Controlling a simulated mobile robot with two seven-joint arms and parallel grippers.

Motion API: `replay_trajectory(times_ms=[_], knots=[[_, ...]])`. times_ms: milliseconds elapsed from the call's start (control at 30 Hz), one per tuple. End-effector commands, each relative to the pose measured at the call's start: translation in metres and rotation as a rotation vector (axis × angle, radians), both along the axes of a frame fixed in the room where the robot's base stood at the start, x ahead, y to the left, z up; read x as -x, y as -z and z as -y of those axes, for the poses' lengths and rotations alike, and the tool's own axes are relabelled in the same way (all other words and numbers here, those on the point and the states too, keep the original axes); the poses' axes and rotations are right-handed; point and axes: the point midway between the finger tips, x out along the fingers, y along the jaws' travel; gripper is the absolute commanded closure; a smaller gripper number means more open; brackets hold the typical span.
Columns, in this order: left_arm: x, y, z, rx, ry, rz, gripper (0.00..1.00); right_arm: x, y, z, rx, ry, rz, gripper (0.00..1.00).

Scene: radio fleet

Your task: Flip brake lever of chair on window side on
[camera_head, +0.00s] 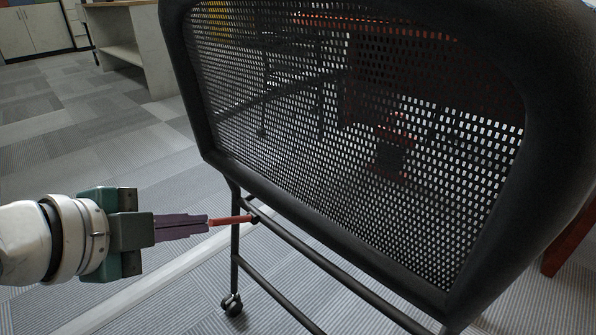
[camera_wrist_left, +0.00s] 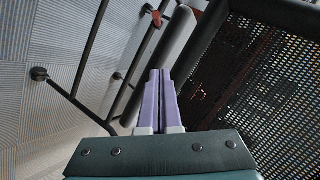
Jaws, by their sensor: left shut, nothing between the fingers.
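The chair (camera_head: 272,198) has a black perforated mesh back with a thick padded dark rim, and it fills much of the head view. A red brake lever (camera_head: 232,219) sticks out to the left from its lower frame, below the back. My left gripper (camera_head: 207,223) is shut and empty, its purple fingers pointing right at the lever's outer end. The tips and lever overlap or nearly meet in the head view; I cannot tell whether they touch. In the left wrist view, the shut fingers (camera_wrist_left: 160,76) lie beside the chair's dark rim, with a small red piece (camera_wrist_left: 157,18) beyond them. My right gripper is out of view.
The chair's thin dark legs and bars (camera_head: 236,262) stand below, with a caster (camera_head: 232,305) on the floor. A pale desk (camera_head: 133,48) and white cabinets (camera_head: 30,30) stand at the back left. The grey carpet (camera_head: 80,130) at left is clear.

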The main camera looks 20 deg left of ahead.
Motion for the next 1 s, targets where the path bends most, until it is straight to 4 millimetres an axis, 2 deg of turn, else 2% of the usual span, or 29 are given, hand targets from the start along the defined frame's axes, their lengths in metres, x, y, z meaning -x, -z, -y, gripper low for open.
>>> replay_trajectory(times_ms=[233, 600, 800, 1000], knots=[[-0.019, 0.018, 0.003, 0.001, -0.001, 0.003, 1.0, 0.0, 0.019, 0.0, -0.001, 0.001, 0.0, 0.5], [-0.082, 0.064, 0.012, 0.003, -0.002, 0.002, 1.0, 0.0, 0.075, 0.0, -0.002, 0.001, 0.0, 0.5], [-0.083, 0.076, -0.013, -0.003, -0.001, -0.001, 1.0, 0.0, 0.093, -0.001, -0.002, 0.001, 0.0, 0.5], [-0.084, 0.078, -0.023, -0.001, 0.0, 0.0, 1.0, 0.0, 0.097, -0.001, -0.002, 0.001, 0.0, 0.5]])
